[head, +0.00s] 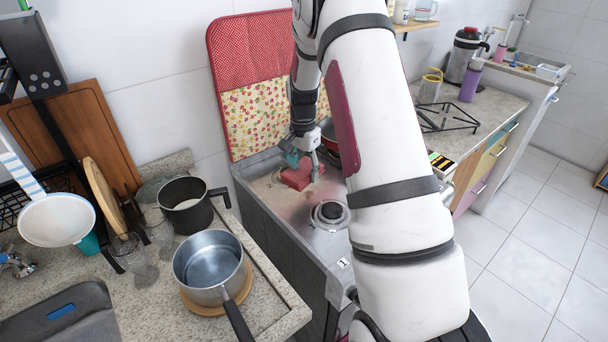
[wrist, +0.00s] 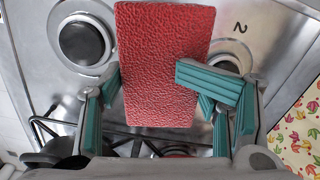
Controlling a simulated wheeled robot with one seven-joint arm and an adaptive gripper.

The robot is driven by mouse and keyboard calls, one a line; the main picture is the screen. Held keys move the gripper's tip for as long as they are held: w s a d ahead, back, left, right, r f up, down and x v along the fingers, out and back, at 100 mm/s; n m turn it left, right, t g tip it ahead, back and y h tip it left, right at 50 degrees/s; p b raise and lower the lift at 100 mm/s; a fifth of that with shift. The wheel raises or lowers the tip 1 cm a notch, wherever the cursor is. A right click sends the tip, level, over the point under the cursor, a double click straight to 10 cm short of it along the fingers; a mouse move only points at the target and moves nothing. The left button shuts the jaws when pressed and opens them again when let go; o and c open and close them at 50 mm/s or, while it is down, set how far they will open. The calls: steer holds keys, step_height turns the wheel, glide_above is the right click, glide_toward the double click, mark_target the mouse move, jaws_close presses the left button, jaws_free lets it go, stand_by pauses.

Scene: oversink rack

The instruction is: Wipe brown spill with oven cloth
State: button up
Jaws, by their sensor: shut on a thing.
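The red, rough-textured oven cloth (head: 297,177) is a thick block shape in my gripper (head: 309,160), low over the steel stove top (head: 262,172). In the wrist view the cloth (wrist: 160,75) sits between the teal fingers of my gripper (wrist: 165,98), and the right finger overlaps its edge. I cannot tell whether the cloth touches the stove. A faint reddish-brown smear, likely the brown spill (head: 290,204), shows on the stove just in front of the cloth. A tan tint lies to its left. I cannot make out the spill in the wrist view.
A burner (head: 330,213) stands near the cloth, and a pan (head: 329,137) stands behind, partly hidden by my arm. A patterned red cover (head: 255,105) rises behind the stove. Pots, including a steel saucepan (head: 210,262), crowd the left counter (head: 277,307).

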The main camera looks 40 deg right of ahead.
steer(key=b, duration=0.3)
steer(key=shift+w+f, duration=0.15)
steer(key=shift+w, duration=0.15)
steer(key=shift+b, duration=1.15)
steer(key=shift+s+b, duration=0.25)
steer(key=shift+b, duration=0.35)
steer(key=shift+f, duration=0.1)
